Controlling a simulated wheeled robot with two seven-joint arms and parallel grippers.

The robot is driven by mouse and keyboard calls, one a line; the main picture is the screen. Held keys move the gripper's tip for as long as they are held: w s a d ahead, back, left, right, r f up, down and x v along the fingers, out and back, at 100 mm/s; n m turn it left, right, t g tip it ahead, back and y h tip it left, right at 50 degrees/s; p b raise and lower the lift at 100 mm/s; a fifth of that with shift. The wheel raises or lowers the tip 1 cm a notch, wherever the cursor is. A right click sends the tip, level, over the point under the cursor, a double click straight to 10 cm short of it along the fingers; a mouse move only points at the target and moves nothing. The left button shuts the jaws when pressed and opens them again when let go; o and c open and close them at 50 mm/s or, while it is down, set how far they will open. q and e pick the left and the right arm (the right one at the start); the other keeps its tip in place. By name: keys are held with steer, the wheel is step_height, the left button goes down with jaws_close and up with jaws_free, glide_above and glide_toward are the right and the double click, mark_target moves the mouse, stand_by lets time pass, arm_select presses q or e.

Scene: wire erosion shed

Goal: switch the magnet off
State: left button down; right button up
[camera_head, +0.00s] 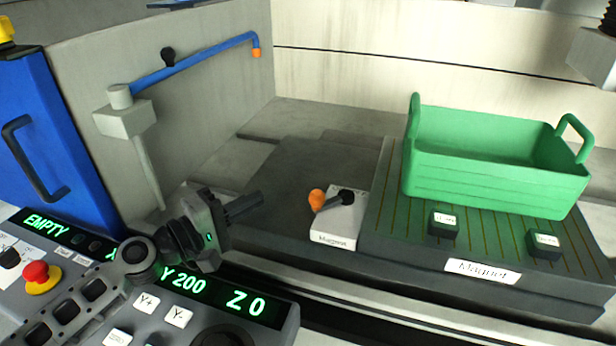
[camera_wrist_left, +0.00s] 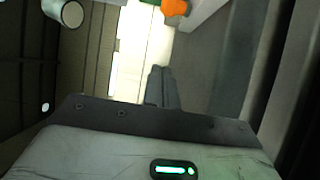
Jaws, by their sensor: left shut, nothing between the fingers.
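The magnet (camera_head: 480,243) is a dark striped plate block with a white "Magnet" label on its front. To its left is a white switch box (camera_head: 338,225), also labelled "Magnet". Its lever (camera_head: 343,198) has a black part on the right and an orange knob (camera_head: 316,199) at the left end. In the left wrist view an orange knob (camera_wrist_left: 175,8) shows at the top edge. My left gripper (camera_head: 258,199) is shut and empty, left of the switch box and apart from it. Its closed fingers also show in the wrist view (camera_wrist_left: 161,88). My right gripper is not in view.
A green crate (camera_head: 490,180) with handles stands on the magnet, with two small dark blocks (camera_head: 443,223) (camera_head: 543,244) in front of it. A blue pipe (camera_head: 195,63) juts from the left wall. A control panel (camera_head: 250,306) with a red button (camera_head: 40,275) lies at front left.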

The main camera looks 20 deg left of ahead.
arm_select(q)
steer(key=p+x, duration=0.1)
steer(key=x, duration=0.2)
steer(key=p+x, duration=0.1)
steer(key=x, duration=0.2)
steer(key=p+x, duration=0.1)
steer(key=x, duration=0.3)
steer(key=shift+s+r, duration=0.1)
steer(key=shift+r, duration=0.15)
steer(key=s+d, duration=0.1)
steer(key=s+d+p, duration=0.1)
steer(key=shift+s+f, duration=0.15)
steer(key=shift+s, duration=0.2)
steer(key=shift+s+d, duration=0.25)
steer(key=shift+s, duration=0.1)
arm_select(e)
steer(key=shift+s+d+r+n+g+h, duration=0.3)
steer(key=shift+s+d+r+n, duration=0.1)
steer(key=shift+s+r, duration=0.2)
arm_select(q)
steer(key=shift+d, duration=0.1)
